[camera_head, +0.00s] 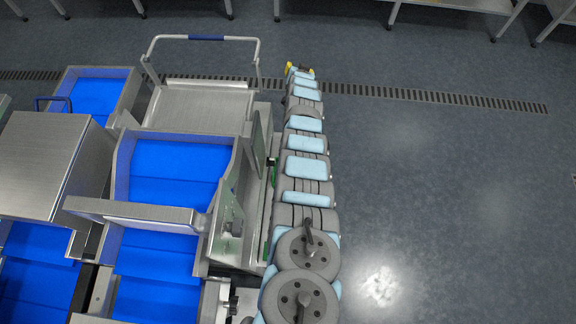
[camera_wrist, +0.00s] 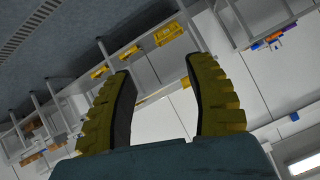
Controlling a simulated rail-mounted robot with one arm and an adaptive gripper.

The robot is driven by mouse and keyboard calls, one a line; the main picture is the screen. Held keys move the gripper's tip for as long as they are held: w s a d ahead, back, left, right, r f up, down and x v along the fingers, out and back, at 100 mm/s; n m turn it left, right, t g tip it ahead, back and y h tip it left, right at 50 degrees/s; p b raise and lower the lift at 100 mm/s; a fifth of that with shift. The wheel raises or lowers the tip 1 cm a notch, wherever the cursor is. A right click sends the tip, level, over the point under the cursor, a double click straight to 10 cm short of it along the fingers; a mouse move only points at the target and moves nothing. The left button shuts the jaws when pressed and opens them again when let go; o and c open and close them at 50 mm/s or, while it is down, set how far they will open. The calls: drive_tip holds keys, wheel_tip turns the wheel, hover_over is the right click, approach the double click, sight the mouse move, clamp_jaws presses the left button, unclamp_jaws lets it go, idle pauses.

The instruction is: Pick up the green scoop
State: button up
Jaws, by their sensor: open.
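My gripper (camera_wrist: 157,78) is open and empty in the wrist view, its two yellow ribbed fingers well apart. In the head view its yellow tip (camera_head: 300,70) shows small at the far end of my outstretched arm, over the floor by the drain grating. I cannot make out a green scoop for certain in either view. A small green piece (camera_head: 273,171) shows in the head view on the metal machine, right beside my arm. It is too small and partly covered to tell what it is. Nothing is between the fingers.
Metal conveyors with blue belts (camera_head: 178,164) fill the left of the head view. A metal cart (camera_head: 200,105) with a raised handle stands beyond them. The floor (camera_head: 450,200) on the right is clear. In the wrist view, shelving holds yellow bins (camera_wrist: 168,34).

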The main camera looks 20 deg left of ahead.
drive_tip(key=s+a+f+n+g+h+b, duration=0.1)
drive_tip(key=s+a+f+n+g+b, duration=0.1)
drive_tip(key=s+f+g+b, duration=0.45)
drive_tip(key=s+d+r+g+h+b, duration=0.1)
drive_tip(key=s+d+g+h+b, duration=0.3)
drive_tip(key=s, duration=0.7)
drive_tip(key=shift+n+y, duration=0.3)
drive_tip(key=shift+n, duration=0.1)
drive_tip(key=f+b, duration=0.1)
drive_tip(key=f, duration=0.3)
drive_tip(key=d+f, duration=0.1)
drive_tip(key=f, duration=0.2)
drive_tip(key=f+b, duration=0.1)
drive_tip(key=f, duration=0.3)
drive_tip(key=shift+d+f+b, duration=0.15)
drive_tip(key=shift+f+b, duration=0.15)
drive_tip(key=shift+b, duration=0.05)
drive_tip(key=shift+d+f+b, duration=0.15)
drive_tip(key=shift+f+b, duration=1.4)
drive_tip(key=shift+f, duration=1.25)
drive_tip(key=shift+w, duration=0.1)
clamp_jaws()
